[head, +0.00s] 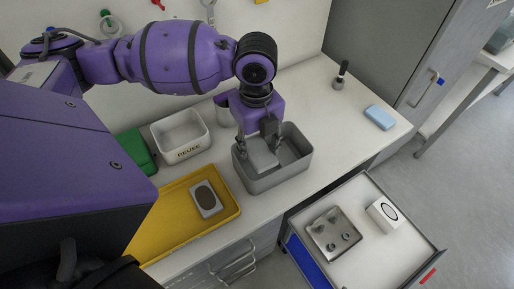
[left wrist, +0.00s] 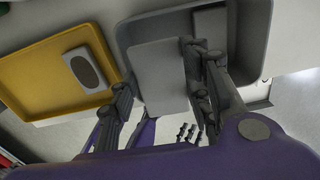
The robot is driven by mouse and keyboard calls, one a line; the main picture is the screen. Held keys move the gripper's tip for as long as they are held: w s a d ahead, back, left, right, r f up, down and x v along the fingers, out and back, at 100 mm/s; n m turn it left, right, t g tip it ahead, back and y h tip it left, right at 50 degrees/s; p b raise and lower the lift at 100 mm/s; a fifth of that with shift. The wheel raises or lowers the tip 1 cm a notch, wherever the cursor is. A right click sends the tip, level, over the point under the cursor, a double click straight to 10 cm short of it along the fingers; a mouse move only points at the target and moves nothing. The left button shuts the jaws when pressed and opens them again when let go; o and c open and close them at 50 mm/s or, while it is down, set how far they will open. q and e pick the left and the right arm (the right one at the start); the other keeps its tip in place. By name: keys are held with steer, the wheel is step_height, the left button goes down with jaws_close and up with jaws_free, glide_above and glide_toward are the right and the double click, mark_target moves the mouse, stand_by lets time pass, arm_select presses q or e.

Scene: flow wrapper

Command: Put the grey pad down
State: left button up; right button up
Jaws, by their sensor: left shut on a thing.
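My left gripper (head: 259,144) points down over the grey bin (head: 283,182) on the worktop. It is shut on the grey pad (head: 262,160), a flat, pale grey slab. In the left wrist view the pad (left wrist: 160,72) sits between the two fingers (left wrist: 157,80), in front of the grey bin (left wrist: 256,35). The pad overlaps the bin's opening; I cannot tell whether it touches the bin's floor. Another grey piece (left wrist: 209,24) shows inside the bin in the left wrist view. My right gripper is not in view.
A yellow tray (head: 167,232) with a dark-oval block (head: 205,198) lies left of the bin. A white "REUSE" bin (head: 181,150) and green box (head: 137,151) stand behind it. A blue block (head: 379,117) lies right. An open drawer (head: 372,258) holds a metal plate and white box.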

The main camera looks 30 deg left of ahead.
mark_target(256, 144)
arm_select(q)
steer(key=shift+w+a+f, duration=0.25)
steer(key=shift+w+f, duration=0.05)
steer(key=shift+f, duration=0.1)
steer(key=shift+w+a+f, duration=0.1)
steer(key=shift+f, duration=0.8)
steer(key=shift+w+a+f, duration=0.1)
steer(key=shift+f, duration=0.8)
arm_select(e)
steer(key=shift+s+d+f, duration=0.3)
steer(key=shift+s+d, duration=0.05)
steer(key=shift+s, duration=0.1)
arm_select(q)
steer(key=shift+d, duration=0.1)
steer(key=shift+f, duration=0.6)
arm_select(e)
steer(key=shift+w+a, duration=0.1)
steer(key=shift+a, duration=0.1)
arm_select(q)
steer(key=o, duration=0.5)
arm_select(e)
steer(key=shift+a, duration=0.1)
arm_select(q)
steer(key=shift+o, duration=0.2)
